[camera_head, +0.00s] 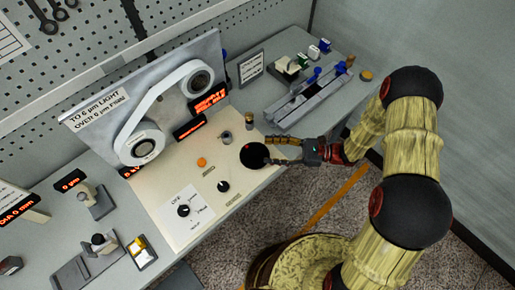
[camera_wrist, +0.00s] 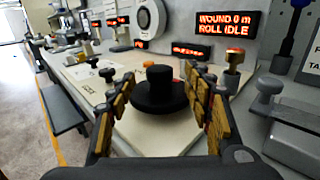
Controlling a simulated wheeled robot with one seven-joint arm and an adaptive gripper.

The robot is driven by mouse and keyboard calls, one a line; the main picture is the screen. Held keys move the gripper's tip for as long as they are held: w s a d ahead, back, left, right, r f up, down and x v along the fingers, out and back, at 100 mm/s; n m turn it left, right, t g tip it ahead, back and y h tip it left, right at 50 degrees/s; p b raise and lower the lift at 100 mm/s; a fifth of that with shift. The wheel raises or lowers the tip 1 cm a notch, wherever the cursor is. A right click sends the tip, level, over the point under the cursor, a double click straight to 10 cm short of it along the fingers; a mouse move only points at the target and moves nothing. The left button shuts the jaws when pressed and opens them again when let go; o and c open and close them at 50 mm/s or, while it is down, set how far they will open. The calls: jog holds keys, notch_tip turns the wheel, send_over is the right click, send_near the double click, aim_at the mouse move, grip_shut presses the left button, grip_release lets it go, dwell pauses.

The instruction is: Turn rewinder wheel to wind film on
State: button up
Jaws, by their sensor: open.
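The rewinder wheel is a black disc with a raised black hub (camera_head: 253,155), lying flat on the cream panel; the wrist view shows it (camera_wrist: 158,97) straight ahead. My gripper (camera_head: 269,151) is open, its yellow-padded fingers on either side of the wheel's near part; in the wrist view the gripper (camera_wrist: 160,78) frames the hub. I cannot tell whether the fingers touch the rim. A white film band (camera_head: 160,95) runs between the lower-left spindle (camera_head: 144,146) and the upper-right spindle (camera_head: 199,81). A red display (camera_wrist: 226,23) reads "WOUND 0 m ROLL IDLE".
On the cream panel (camera_head: 165,190) are an orange button (camera_head: 201,162), a small black knob (camera_head: 223,186) and an OFF dial (camera_head: 184,210). A short brass-topped post (camera_head: 249,121) stands close behind the wheel. A grey rail fixture (camera_head: 308,100) lies to the right.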

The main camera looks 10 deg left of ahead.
aim_at(254, 149)
jog(key=a, duration=0.6)
jog(key=shift+s+a, duration=0.1)
jog(key=shift+s, duration=0.15)
jog(key=shift+c, duration=1.2)
jog(key=c, duration=0.9)
jog(key=shift+c, duration=0.2)
jog(key=shift+m+t, duration=0.3)
jog(key=shift+t, duration=0.1)
